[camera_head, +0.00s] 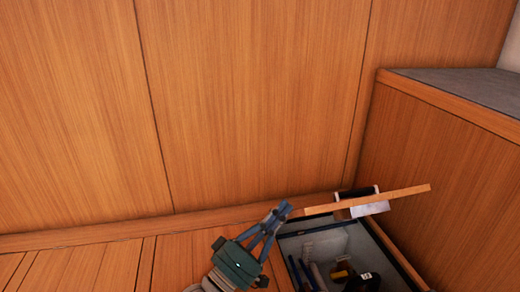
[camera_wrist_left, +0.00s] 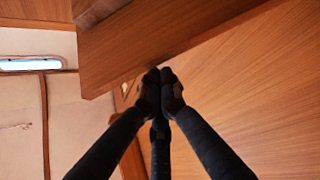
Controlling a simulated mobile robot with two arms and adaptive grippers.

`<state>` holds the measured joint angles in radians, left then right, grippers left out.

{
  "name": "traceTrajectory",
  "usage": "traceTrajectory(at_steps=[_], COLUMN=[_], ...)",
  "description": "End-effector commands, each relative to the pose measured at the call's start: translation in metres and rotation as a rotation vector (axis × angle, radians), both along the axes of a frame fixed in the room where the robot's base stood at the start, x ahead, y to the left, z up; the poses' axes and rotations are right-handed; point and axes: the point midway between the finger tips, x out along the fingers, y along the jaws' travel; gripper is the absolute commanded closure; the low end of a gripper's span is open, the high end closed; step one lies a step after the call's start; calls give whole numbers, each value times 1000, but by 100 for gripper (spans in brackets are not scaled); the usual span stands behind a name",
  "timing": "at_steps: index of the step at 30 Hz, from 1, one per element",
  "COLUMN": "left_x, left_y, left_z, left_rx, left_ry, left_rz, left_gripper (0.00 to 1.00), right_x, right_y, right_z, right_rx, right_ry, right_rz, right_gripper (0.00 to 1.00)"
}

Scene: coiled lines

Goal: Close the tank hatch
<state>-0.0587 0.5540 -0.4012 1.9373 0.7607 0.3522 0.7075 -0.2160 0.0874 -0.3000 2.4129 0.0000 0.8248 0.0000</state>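The tank hatch lid (camera_head: 400,193) is a thin wooden board, seen almost edge-on in the head view. It stands raised over an open compartment (camera_head: 290,243) in the floor. A black and white fitting (camera_head: 357,193) sits at the lid. My left gripper (camera_head: 284,209) is at the left end of the lid, with its fingertips close to the edge. In the left wrist view its fingertips (camera_wrist_left: 161,76) are together, just below a wooden board (camera_wrist_left: 160,45) that looks like the lid. I see nothing between them; whether they touch the board is unclear. My right gripper is out of view.
Several tools and small items, one of them yellow and black (camera_head: 342,272), lie in the open compartment. A wooden cabinet with a grey top (camera_head: 470,85) stands close on the right. A wood-panelled wall (camera_head: 240,100) rises behind. Plank floor (camera_head: 110,265) is clear at left.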

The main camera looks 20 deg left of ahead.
Motion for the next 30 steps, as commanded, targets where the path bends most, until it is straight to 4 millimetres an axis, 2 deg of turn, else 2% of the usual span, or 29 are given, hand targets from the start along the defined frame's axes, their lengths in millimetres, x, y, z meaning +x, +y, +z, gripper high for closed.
traceTrajectory(at_steps=[6,26,30], left_x=[-7,-8,-15], left_y=[-5,-5,-1], left_z=[-8,-9,-14], left_rx=[-1,-1,1], left_ry=[2,2,5], left_rz=[-1,1,0], left_gripper=[100,100,100], right_x=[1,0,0], right_y=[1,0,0], right_z=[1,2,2], right_rx=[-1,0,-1], right_ry=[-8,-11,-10], right_rz=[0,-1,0], right_gripper=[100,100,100])
